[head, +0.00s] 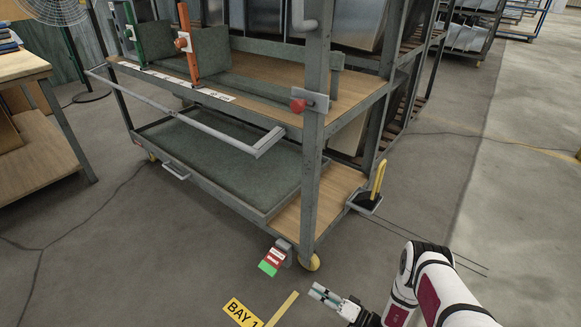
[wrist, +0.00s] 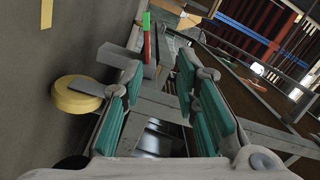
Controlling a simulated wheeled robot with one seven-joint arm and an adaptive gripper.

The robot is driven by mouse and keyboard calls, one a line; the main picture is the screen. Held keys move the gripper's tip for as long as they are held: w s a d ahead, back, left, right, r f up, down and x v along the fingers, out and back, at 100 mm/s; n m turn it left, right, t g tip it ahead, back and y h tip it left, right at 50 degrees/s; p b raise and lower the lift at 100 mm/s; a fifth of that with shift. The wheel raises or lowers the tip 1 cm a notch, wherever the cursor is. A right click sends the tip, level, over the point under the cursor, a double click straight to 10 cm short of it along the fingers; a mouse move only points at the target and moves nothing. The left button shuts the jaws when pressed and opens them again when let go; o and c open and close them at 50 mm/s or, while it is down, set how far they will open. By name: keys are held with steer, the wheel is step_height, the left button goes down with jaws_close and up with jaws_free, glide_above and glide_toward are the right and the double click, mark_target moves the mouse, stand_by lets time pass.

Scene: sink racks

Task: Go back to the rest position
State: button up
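My gripper (head: 322,293) is low over the floor at the bottom right of the head view, in front of the cart's near corner and apart from it. In the wrist view my gripper (wrist: 158,85) has its two teal-padded fingers spread, with nothing held between them. The grey metal cart (head: 312,180) stands behind it, with a wooden upper shelf and a lower tray. A red and green foot pedal (head: 272,261) sits at the base of its near post. The pedal also shows beyond the fingers in the wrist view (wrist: 147,38).
A yellow caster (head: 311,262) is under the near corner. A black bracket with a yellow handle (head: 378,182) sticks out at the cart's right. A red knob (head: 298,106) is on the post. A wooden workbench (head: 22,66) stands at left.

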steer(key=w+a+r+n+g+y, duration=0.1)
steer(key=w+r+n+g, duration=0.15)
steer(key=r, duration=0.75)
steer(key=w+a+r+n+g+y, duration=0.15)
steer(key=w+r+g, duration=0.25)
steer(key=r, duration=0.6)
steer(key=s+a+r+n+g+h, duration=0.1)
steer(key=s+r+g, duration=0.15)
steer(key=r, duration=0.75)
steer(key=s+r+n+g+h, duration=0.15)
steer(key=r+g, duration=0.25)
steer(key=r, duration=0.7)
steer(key=s+d+r+g+h, duration=0.2)
steer(key=s+r+h, duration=0.5)
steer(key=s+r, duration=1.1)
steer(key=s+d+m+t+h+p, duration=0.1)
steer(key=s+d+m+t+h, duration=0.2)
steer(key=s+d, duration=0.5)
steer(key=s+d+m+t+h, duration=0.1)
steer(key=s+d+t+h, duration=0.3)
steer(key=s, duration=0.8)
step_height(320, 180, up, 40)
steer(key=t+h+p, duration=0.1)
steer(key=p, duration=3.7)
steer(key=shift+w+a+t, duration=0.25)
steer(key=shift+a+t, duration=0.1)
steer(key=shift+t, duration=0.05)
steer(key=shift+f, duration=0.1)
